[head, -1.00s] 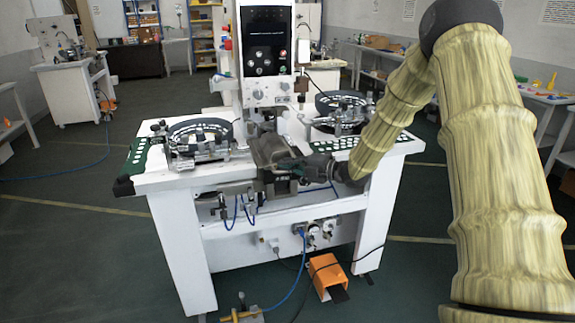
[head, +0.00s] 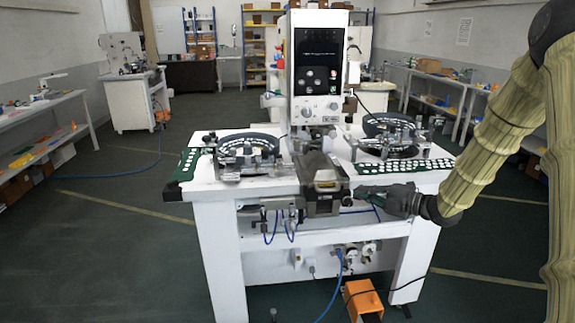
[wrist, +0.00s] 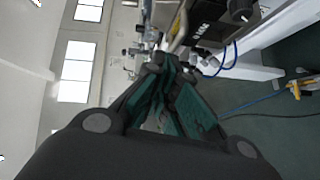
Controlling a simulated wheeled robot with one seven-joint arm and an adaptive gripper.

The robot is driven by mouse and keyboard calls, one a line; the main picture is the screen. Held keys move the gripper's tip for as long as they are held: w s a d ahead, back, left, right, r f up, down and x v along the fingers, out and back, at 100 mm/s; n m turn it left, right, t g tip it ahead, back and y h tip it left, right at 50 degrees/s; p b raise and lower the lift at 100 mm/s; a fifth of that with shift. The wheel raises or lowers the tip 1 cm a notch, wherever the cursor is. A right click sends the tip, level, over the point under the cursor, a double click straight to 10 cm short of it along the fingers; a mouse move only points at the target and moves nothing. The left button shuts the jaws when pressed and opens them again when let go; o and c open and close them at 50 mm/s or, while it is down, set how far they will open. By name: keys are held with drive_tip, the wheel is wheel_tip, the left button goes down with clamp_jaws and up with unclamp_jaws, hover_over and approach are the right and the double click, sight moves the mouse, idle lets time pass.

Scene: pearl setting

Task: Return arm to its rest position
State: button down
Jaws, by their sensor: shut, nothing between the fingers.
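My arm, in a ribbed yellowish cover, comes down the right side of the head view and bends in toward the white workstation (head: 270,186). My gripper (head: 362,193) points left in front of the table's front edge, just right of a dark grey machine block (head: 324,180). Whether it touches the block cannot be told. In the wrist view the green-padded fingers of my gripper (wrist: 160,70) reach forward, with nothing seen held between them.
Round fixtures stand on the tabletop at left (head: 248,150) and right (head: 388,135). Blue hoses and an orange pedal box (head: 362,300) are below. Side benches (head: 45,120) line the walls. Green floor lies open at left.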

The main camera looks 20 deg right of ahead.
drive_tip(key=s+a+f+m+g+h+p, duration=0.1)
drive_tip(key=s+a+f+m+h, duration=0.15)
drive_tip(key=a+f+m, duration=0.4)
drive_tip(key=s+a+f+m+g+h+p, duration=0.2)
drive_tip(key=s+a+f+m, duration=0.15)
drive_tip(key=f, duration=0.65)
drive_tip(key=s+a+f+m+g+h+p, duration=0.15)
drive_tip(key=s+a+f+m, duration=0.25)
drive_tip(key=f, duration=0.5)
drive_tip(key=s+a+f+m+g+h+p, duration=0.1)
drive_tip(key=s+a+f+m+g, duration=0.2)
drive_tip(key=s, duration=0.8)
drive_tip(key=s+a+f+m+g+h+p, duration=0.1)
drive_tip(key=s+f, duration=0.4)
drive_tip(key=s, duration=0.6)
drive_tip(key=s+a+f+m+g+h+p, duration=0.1)
drive_tip(key=s+a+f+m+g, duration=0.3)
drive_tip(key=s, duration=0.8)
drive_tip(key=shift+a+f+m+g+h, duration=0.35)
drive_tip(key=shift+m+g, duration=0.2)
drive_tip(key=shift+m, duration=0.45)
